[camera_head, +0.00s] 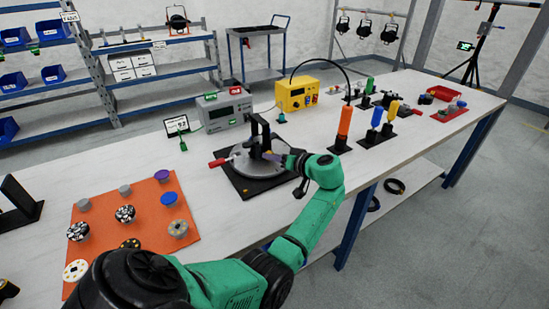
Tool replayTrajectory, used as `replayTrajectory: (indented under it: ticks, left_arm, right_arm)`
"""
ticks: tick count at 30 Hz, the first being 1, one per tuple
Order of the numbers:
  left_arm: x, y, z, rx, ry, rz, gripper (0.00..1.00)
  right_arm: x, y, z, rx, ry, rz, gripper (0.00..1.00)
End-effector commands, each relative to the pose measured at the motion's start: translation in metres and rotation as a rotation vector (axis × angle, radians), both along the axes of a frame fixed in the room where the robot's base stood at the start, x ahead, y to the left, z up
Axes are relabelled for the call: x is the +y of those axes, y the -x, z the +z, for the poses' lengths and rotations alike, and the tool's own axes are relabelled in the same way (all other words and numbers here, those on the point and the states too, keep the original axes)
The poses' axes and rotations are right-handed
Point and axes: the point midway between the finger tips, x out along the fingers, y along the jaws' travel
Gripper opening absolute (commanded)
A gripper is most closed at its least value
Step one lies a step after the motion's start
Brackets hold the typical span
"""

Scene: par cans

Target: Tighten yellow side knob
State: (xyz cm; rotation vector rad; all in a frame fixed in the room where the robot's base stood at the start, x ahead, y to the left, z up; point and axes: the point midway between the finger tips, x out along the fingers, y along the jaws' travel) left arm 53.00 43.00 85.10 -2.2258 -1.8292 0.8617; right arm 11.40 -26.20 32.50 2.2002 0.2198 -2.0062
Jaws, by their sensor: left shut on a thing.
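A grey round fixture (245,163) with a black upright yoke (258,130) stands on a black base plate (250,187) near the middle of the table. A red handle (217,163) sticks out at its left. My left gripper (273,156) reaches in from the right side of the fixture, at the foot of the yoke. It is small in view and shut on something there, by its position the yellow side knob. The knob is mostly hidden by the gripper and I cannot make out its shape. My right gripper is not in view.
An orange mat (150,202) with several round parts lies at the front left. A grey meter box (224,110) and a yellow box (297,94) stand behind the fixture. An orange-handled tool (345,122) and several coloured tools stand upright to the right. Bare table lies between mat and fixture.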

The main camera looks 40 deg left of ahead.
Motion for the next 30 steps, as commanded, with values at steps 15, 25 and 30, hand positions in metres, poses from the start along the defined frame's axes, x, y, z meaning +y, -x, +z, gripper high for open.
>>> replayTrajectory:
  ticks: [15,25,30]
  left_arm:
    - [0.000,0.000,0.000,-0.002,0.000,0.001,0.69]
    - [-0.061,0.006,0.019,-0.006,0.004,-0.002,0.69]
    - [-0.106,0.011,0.037,-0.004,0.002,-0.001,0.69]
  right_arm:
    - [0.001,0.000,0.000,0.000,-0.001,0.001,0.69]
    - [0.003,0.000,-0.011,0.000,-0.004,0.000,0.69]
    - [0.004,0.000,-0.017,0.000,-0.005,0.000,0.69]
